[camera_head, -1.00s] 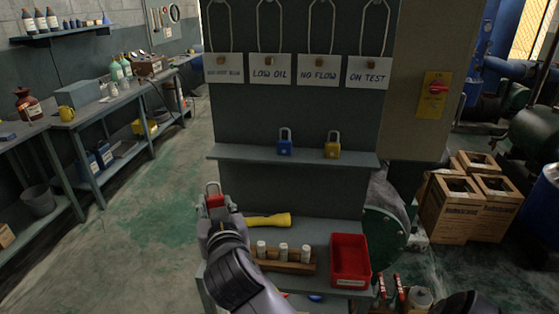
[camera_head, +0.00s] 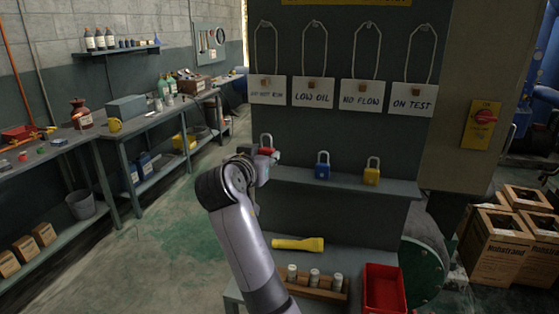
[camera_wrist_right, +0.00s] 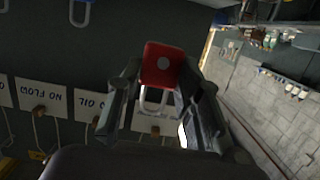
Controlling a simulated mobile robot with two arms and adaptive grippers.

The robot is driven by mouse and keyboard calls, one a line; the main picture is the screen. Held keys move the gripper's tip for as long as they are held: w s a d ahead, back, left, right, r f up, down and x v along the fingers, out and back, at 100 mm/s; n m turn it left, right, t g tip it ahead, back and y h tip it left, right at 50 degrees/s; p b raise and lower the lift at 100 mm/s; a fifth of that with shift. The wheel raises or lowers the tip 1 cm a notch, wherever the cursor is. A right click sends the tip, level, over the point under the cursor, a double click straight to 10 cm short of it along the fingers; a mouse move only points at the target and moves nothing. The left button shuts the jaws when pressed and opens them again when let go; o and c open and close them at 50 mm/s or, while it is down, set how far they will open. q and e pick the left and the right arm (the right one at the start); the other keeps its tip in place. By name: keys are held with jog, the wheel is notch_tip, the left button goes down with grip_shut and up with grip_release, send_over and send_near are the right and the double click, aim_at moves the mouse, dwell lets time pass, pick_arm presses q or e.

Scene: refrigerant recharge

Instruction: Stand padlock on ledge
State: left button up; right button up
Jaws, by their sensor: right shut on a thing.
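My right gripper (camera_head: 264,164) is shut on a red padlock (camera_head: 267,151) at the left end of the grey ledge (camera_head: 345,182). The padlock is upright with its shackle up; the gripper hides its lower part. I cannot tell whether it touches the ledge. In the right wrist view the red padlock (camera_wrist_right: 162,63) sits between the fingers (camera_wrist_right: 155,85), shown upside down. A blue padlock (camera_head: 322,171) and a yellow padlock (camera_head: 371,175) stand on the ledge to the right. My left gripper is not in view.
Signs on wire loops, such as the LOW OIL sign (camera_head: 313,93), hang above the ledge. Below are a yellow flashlight (camera_head: 298,244), a rack of small bottles (camera_head: 318,284) and a red bin (camera_head: 383,285). A workbench (camera_head: 95,133) stands at the left.

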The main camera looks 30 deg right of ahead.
jog(key=p, duration=0.3)
send_over(275, 176)
notch_tip(275, 176, down, 2)
jog(key=shift+f+p, duration=0.2)
jog(key=shift+p, duration=0.1)
notch_tip(275, 176, down, 4)
jog(key=shift+a+r+p, duration=0.15)
jog(key=shift+p, duration=1.05)
jog(key=shift+w+d+f, duration=0.1)
jog(key=shift+d+f, duration=0.1)
jog(key=shift+f, duration=0.15)
